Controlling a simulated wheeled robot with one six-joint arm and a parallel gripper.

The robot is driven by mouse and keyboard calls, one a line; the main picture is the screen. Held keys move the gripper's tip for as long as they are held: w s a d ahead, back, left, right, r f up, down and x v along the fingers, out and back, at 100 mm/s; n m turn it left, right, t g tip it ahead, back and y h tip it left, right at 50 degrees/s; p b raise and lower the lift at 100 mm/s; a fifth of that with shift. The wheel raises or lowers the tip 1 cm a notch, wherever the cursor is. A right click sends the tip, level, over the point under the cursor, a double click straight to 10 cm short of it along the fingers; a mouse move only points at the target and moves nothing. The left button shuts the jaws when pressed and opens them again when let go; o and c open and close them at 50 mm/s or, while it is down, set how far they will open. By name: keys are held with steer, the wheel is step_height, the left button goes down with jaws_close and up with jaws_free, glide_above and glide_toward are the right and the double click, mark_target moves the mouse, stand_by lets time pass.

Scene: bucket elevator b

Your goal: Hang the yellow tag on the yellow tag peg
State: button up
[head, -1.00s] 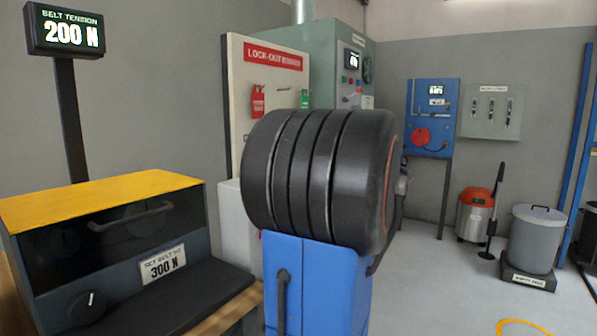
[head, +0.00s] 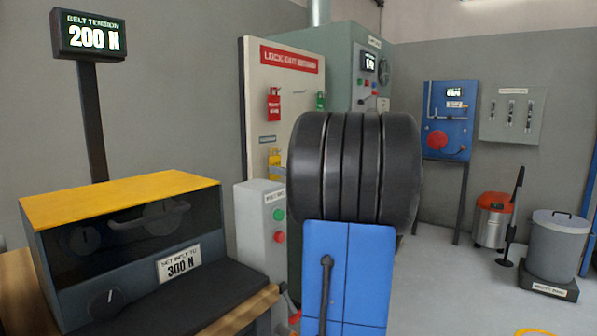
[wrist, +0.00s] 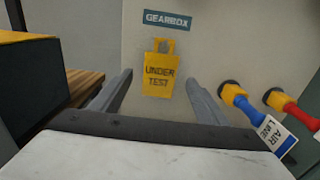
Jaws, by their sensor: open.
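The yellow tag (wrist: 160,72), reading "UNDER TEST", hangs upright on a pale panel in the wrist view, just below a blue "GEARBOX" label (wrist: 168,20). A yellow tag (head: 274,158) also shows low on the lock-out board (head: 290,88) in the head view. My gripper (wrist: 159,78) is open and empty in the wrist view, one finger on each side of the tag in the picture. I cannot tell how far the fingertips are from the panel. No separate peg can be made out at the tag's slotted top. The gripper is hidden in the head view.
A red tag (head: 273,104) and a green tag (head: 320,100) hang higher on the board. A yellow-topped console (head: 120,197) stands left.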

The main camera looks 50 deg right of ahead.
mark_target(276, 163)
steer(key=shift+w+a, duration=0.15)
steer(key=shift+w, duration=1.7)
steer(key=c, duration=1.1)
steer(key=shift+r, duration=0.5)
steer(key=shift+s, duration=0.15)
steer(key=shift+s+d, duration=0.15)
steer(key=shift+s, duration=1.55)
steer(key=shift+s+d, duration=0.1)
steer(key=shift+s, duration=1.55)
